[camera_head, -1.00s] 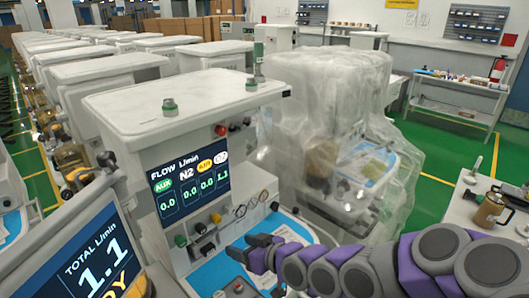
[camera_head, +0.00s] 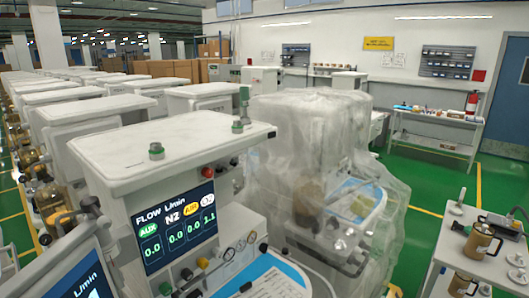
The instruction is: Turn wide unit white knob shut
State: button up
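The wide white unit (camera_head: 165,140) stands at the centre left with a flat top. Its lit FLOW screen (camera_head: 177,228) reads 0.0, 0.0, 0.0 and 1.1. Below the screen is a slanting row of small knobs: a green one (camera_head: 166,288) at the lower left, a dark one (camera_head: 186,274), a yellowish one (camera_head: 202,262) and a pale whitish one (camera_head: 216,250) at the upper right end. The knobs are too small to tell how far each is turned. My gripper and arm are not in view.
A plastic-draped machine (camera_head: 310,170) stands close on the right of the unit. A second screen (camera_head: 85,285) juts in at the lower left. A trolley with brown jugs (camera_head: 480,242) stands at the right. Green floor (camera_head: 425,200) is open between them.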

aim_at(217, 252)
jog(key=l+u, duration=0.1)
jog(key=u, duration=0.4)
jog(key=k+l+u, duration=0.65)
jog(key=k, duration=0.45)
jog(key=k+l, duration=0.15)
jog(key=i+l+u, duration=0.1)
jog(key=i+u, duration=0.35)
jog(key=i, duration=0.55)
